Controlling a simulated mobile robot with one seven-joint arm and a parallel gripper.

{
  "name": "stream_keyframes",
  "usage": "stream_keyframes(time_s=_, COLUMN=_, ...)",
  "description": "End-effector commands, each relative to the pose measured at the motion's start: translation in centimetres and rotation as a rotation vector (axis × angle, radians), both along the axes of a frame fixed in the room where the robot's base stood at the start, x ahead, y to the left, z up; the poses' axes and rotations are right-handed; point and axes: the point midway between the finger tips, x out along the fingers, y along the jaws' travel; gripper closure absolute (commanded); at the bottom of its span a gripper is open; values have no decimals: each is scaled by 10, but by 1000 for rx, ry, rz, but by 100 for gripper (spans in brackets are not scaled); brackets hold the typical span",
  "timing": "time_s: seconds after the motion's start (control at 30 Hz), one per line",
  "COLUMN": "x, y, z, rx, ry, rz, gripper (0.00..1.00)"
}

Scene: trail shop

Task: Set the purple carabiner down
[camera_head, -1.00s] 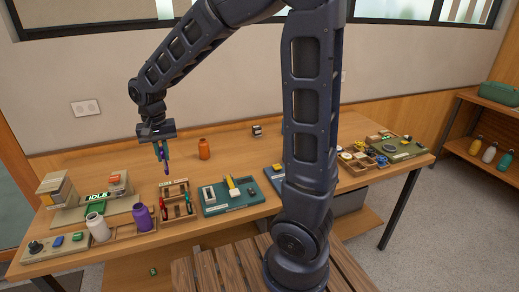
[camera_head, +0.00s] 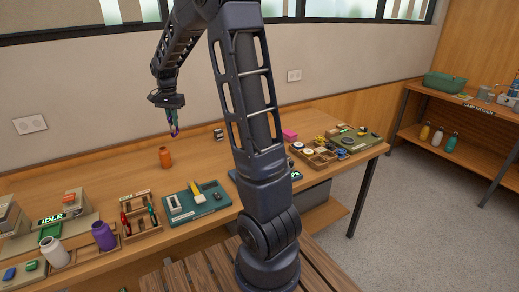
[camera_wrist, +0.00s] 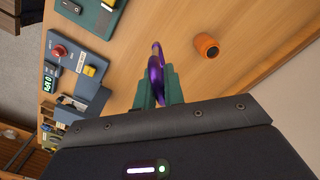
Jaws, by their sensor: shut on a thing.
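My gripper (camera_head: 173,122) is shut on the purple carabiner (camera_head: 175,131) and holds it in the air over the back of the workbench (camera_head: 126,178). In the wrist view the carabiner (camera_wrist: 155,66) stands up between the green fingers, with part of it hidden by them. Bare wooden tabletop shows around it there.
A sorting tray (camera_head: 318,158) sits at right.

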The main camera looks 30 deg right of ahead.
Motion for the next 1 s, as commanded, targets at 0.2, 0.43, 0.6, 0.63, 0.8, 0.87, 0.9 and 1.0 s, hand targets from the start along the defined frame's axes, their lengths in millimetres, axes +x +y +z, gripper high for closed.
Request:
stream_keyframes(time_s=0.2, x=37, y=-85, z=-1, rx=0, ry=0, rz=-184, gripper=100)
stream_keyframes(time_s=0.43, x=61, y=-179, z=-3, rx=-3, ry=1, rz=-370, gripper=100)
stream_keyframes(time_s=0.6, x=69, y=-252, z=-5, rx=-6, ry=2, rz=-507, gripper=100)
stream_keyframes(time_s=0.63, x=70, y=-265, z=-6, rx=-6, ry=1, rz=-531, gripper=100)
stream_keyframes(time_s=0.8, x=67, y=-339, z=-8, rx=-10, ry=2, rz=-664, gripper=100)
stream_keyframes(time_s=0.87, x=65, y=-362, z=-9, rx=-12, ry=2, rz=-704, gripper=100)
stream_keyframes(time_s=0.9, x=63, y=-376, z=-10, rx=-13, ry=3, rz=-729, gripper=100)
stream_keyframes(time_s=1.0, x=58, y=-405, z=-11, rx=-15, ry=2, rz=-781, gripper=100)
